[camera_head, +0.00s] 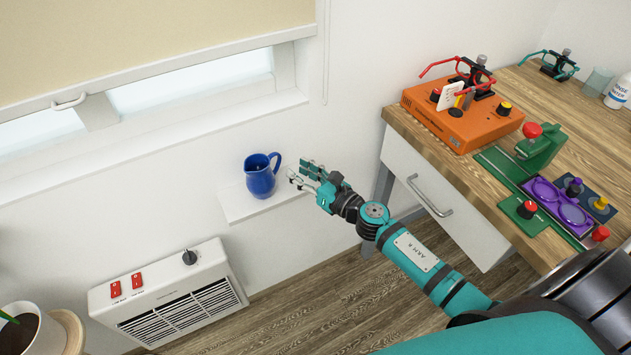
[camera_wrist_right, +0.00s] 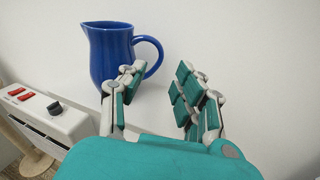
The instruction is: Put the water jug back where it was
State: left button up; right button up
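The blue water jug (camera_head: 260,181) stands upright on a small white wall shelf (camera_head: 240,210) below the window. Its handle points right, towards my right gripper. My right gripper (camera_head: 298,172) is open and empty, just to the right of the jug. In the head view a small gap shows between its fingertips and the jug. In the right wrist view the jug (camera_wrist_right: 108,52) stands ahead and left, and one finger of the gripper (camera_wrist_right: 158,85) covers part of its lower right side. I cannot tell from there whether it touches. My left gripper is out of view.
A white heater (camera_head: 170,295) with red switches is below left, near a potted plant (camera_head: 45,335). On the right, a wooden-topped bench (camera_head: 515,85) carries an orange device (camera_head: 462,115), green and purple tools, and a white bottle (camera_head: 618,92). The wall above the shelf is clear.

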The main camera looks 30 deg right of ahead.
jog(key=v, duration=0.5)
jog(key=shift+s+d+b, duration=0.15)
jog(key=shift+s+b, duration=0.2)
jog(key=shift+b, duration=0.05)
jog(key=shift+f, duration=0.1)
jog(key=s+d+f+m+g+h, duration=0.2)
jog(key=s+f+m, duration=0.4)
jog(key=f, duration=0.5)
jog(key=s+d+f+m+g+h, duration=0.1)
jog(key=s+f+m+g+h, duration=0.2)
jog(key=f+m, duration=0.65)
jog(key=s+d+f+m+g+h, duration=0.15)
jog(key=s+f+m, duration=0.45)
jog(key=f, duration=0.7)
jog(key=s+a+f+m+g, duration=0.2)
jog(key=s+f+m+g, duration=0.1)
jog(key=s, duration=0.7)
jog(key=s+a+f+m+g, duration=0.1)
jog(key=s+f+m+g, duration=0.1)
jog(key=s+f+m, duration=0.4)
jog(key=s+a+f+m+g, duration=0.2)
jog(key=s+f+m, duration=0.3)
jog(key=s, duration=0.9)
jog(key=shift+a+f+g, duration=0.3)
jog(key=shift+f+g, duration=0.55)
jog(key=shift+f, duration=0.05)
